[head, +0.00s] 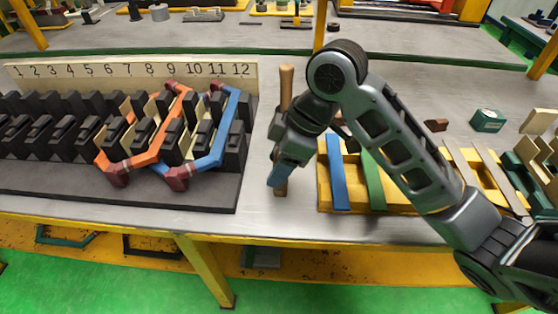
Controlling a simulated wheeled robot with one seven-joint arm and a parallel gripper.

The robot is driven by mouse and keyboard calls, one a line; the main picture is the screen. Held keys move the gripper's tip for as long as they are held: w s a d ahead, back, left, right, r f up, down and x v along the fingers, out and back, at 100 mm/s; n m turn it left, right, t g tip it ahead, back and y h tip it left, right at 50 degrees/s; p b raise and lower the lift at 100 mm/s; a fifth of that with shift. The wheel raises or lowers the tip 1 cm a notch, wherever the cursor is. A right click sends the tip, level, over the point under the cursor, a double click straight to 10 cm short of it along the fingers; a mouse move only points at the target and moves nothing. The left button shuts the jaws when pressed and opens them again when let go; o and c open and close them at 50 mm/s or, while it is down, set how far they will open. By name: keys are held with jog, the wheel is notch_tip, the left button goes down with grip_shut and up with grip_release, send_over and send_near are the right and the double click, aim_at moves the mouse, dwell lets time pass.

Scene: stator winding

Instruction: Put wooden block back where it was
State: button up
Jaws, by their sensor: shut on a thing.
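My gripper (279,179) points down over the bare table strip between the slotted stator rack and the yellow tray. It is shut on a long wooden piece, which I take for the wooden block. A light wooden handle-like length (286,84) shows above my wrist; my gripper hides the middle, so I cannot tell if both are one piece. I cannot tell whether the lower end touches the table.
The black stator rack (110,193) at left carries an orange coil (152,157) and a blue coil (228,122), behind it a numbered board (130,70). The yellow tray (325,198) at right holds blue (337,172) and green (373,180) strips. A small brown block (437,125) and green box (487,120) lie behind.

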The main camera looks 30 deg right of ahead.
jog(key=shift+f, duration=0.1)
jog(key=shift+f, duration=0.15)
jog(key=o, duration=1.4)
jog(key=v, duration=1.2)
jog(key=shift+r+p, duration=0.3)
jog(key=shift+p, duration=0.1)
jog(key=shift+a, duration=0.1)
